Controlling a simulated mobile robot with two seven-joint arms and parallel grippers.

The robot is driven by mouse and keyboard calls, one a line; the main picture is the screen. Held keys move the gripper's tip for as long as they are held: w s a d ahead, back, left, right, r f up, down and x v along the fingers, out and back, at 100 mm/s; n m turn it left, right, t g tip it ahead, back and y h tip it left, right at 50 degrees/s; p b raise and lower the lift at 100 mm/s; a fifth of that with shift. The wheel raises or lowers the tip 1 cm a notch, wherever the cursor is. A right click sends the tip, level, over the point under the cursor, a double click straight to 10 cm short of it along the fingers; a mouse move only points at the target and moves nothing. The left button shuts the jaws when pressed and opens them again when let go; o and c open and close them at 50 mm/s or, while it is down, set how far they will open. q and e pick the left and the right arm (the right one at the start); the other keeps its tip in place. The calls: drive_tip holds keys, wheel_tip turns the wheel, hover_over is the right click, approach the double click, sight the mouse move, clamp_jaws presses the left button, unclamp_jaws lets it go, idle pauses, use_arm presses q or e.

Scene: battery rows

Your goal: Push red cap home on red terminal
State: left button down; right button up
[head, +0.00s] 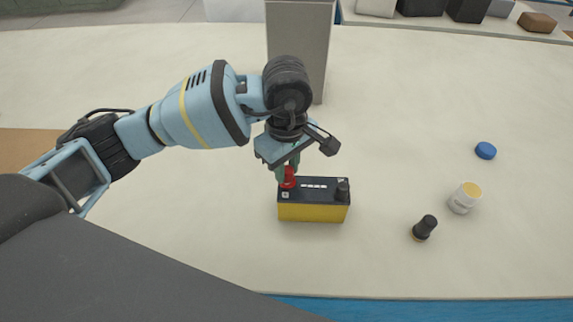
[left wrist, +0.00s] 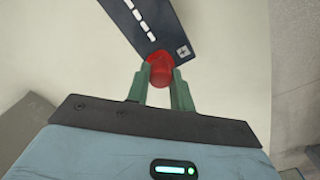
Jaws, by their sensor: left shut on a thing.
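The battery (head: 312,210) stands upright on the pale table, with a yellow body and a dark top. The red cap (head: 288,177) is at the left end of its top, at the red terminal. My left gripper (head: 289,165) comes from above and is shut on the red cap. In the left wrist view the green fingers (left wrist: 161,88) hold the red cap (left wrist: 160,70) from both sides, beside the plus mark. The red terminal itself is hidden under the cap, and I cannot tell how far down the cap sits. A black cap (head: 343,188) is at the battery's right end.
A black-topped bottle (head: 424,228), a white jar with a yellow top (head: 465,197) and a blue lid (head: 485,150) lie to the right. A grey upright block (head: 302,50) stands behind my gripper. The table between the battery and bottle is clear.

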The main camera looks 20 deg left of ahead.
use_arm(q)
drive_tip(key=shift+f, duration=0.3)
drive_tip(key=shift+f, duration=0.2)
idle(0.5)
drive_tip(key=c, duration=1.1)
unclamp_jaws()
drive_tip(key=shift+c, duration=0.2)
drive_tip(key=shift+o, duration=0.4)
drive_tip(key=o, duration=0.4)
drive_tip(key=shift+r, duration=0.15)
